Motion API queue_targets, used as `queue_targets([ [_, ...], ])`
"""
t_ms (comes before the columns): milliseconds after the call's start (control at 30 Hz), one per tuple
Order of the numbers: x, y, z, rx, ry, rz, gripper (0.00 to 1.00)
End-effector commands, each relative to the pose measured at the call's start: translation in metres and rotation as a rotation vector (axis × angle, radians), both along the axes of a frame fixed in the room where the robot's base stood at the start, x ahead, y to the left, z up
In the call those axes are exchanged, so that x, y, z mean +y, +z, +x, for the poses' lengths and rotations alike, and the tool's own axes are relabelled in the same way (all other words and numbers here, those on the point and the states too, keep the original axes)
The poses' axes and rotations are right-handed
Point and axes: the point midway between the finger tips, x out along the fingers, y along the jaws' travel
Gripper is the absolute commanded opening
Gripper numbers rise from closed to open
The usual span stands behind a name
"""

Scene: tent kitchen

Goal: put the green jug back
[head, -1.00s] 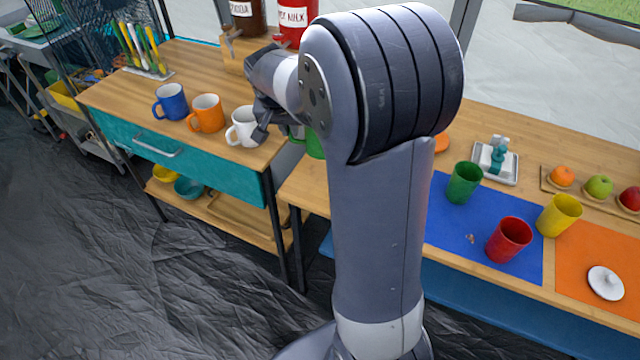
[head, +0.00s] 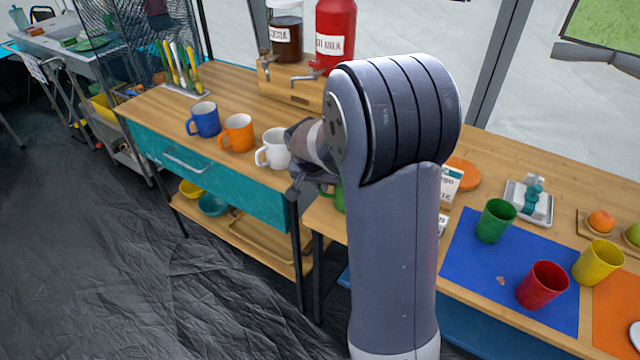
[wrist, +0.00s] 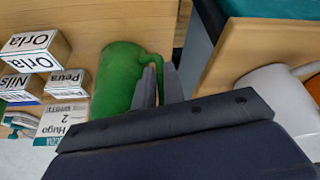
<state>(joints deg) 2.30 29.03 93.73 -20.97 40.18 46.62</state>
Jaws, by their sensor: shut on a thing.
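The green jug (wrist: 118,78) stands out in the wrist view, beside several small name boxes. My gripper (wrist: 157,82) is shut on the jug's handle, on the jug's right side in that view. In the head view only a sliver of the green jug (head: 338,198) shows, below my wrist. My arm hides the rest. My gripper (head: 300,187) is there in front of the white mug's right side. I cannot tell whether the jug touches the counter.
A white mug (head: 273,148), an orange mug (head: 237,133) and a blue mug (head: 203,120) stand in a row on the left counter. Drink dispensers stand behind. To the right, a blue mat (head: 462,262) holds a green cup (head: 495,220) and a red cup (head: 542,285).

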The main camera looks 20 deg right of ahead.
Motion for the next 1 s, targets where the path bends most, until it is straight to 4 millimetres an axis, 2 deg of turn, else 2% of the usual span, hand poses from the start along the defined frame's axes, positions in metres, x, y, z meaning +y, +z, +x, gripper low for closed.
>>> queue_targets([
  [267, 0.0, -0.001, 0.001, -0.003, 0.0, -0.001, 0.0],
  [300, 0.0, -0.002, 0.0, -0.001, 0.0, 0.0, 0.12],
  [567, 0.0, -0.001, 0.0, -0.001, 0.0, 0.0, 0.32],
  [867, 0.0, 0.002, 0.0, -0.001, 0.0, 0.0, 0.32],
  [1000, 0.004, 0.019, -0.004, -0.006, 0.001, -0.001, 0.32],
])
